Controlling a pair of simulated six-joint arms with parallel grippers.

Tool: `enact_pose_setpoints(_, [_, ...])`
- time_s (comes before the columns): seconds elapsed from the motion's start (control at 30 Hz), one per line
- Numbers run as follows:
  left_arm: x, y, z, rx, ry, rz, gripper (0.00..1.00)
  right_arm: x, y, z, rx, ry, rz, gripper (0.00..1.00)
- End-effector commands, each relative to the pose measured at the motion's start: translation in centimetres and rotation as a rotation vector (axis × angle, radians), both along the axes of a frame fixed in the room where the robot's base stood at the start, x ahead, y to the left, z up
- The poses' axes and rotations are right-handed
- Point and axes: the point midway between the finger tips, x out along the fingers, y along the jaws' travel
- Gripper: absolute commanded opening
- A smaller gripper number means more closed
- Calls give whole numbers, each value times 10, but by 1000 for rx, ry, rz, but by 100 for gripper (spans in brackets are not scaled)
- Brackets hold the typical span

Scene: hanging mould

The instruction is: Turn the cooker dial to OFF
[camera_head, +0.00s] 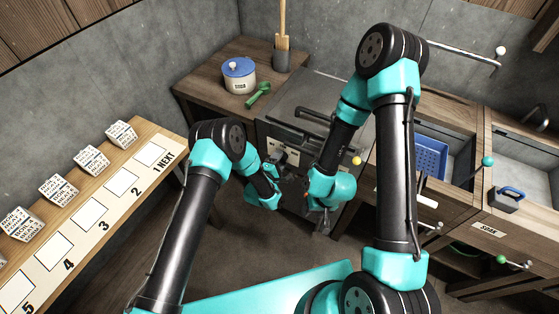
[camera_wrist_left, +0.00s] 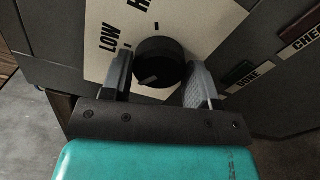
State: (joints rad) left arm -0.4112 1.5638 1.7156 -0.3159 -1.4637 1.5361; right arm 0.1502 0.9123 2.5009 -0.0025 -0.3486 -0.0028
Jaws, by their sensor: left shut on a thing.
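The cooker (camera_head: 318,95) is a dark metal box at the back. Its black round dial (camera_wrist_left: 160,62) sits on a pale plate (camera_wrist_left: 113,15) in the left wrist view. LOW and part of another word starting with H are readable on the plate; no OFF lettering shows. A small pale mark on the dial faces the lower left of that view. My left gripper (camera_wrist_left: 160,82) has a finger on each side of the dial and is shut on it. In the head view my left gripper (camera_head: 275,172) is at the cooker's front. My right gripper (camera_head: 320,222) hangs before the cooker, its fingers unclear.
DONE (camera_wrist_left: 243,78) and CHECK (camera_wrist_left: 303,45) labels are right of the dial. A blue tray (camera_head: 429,158) is at right. Numbered cards line the left shelf (camera_head: 150,140).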

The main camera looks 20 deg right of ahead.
Motion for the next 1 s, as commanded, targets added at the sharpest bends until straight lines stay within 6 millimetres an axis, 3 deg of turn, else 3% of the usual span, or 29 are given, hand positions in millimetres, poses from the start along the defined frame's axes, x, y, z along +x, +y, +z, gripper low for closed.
enact_pose_setpoints(0.4, [0, 0, 0, -9, 8, 0, 31, 0, 0, 0, 0, 0, 0, 43])
enact_pose_setpoints(0.43, [0, 0, 0, -9, 8, 0, 56, 0, 0, 0, 0, 0, 0, 43])
enact_pose_setpoints(0.67, [0, 0, 0, -8, 8, 0, 78, 0, 0, 0, 0, 0, 0, 43])
enact_pose_setpoints(1.0, [-2, 2, 0, -8, 8, 1, 80, 0, 0, 0, 0, 0, 0, 43])
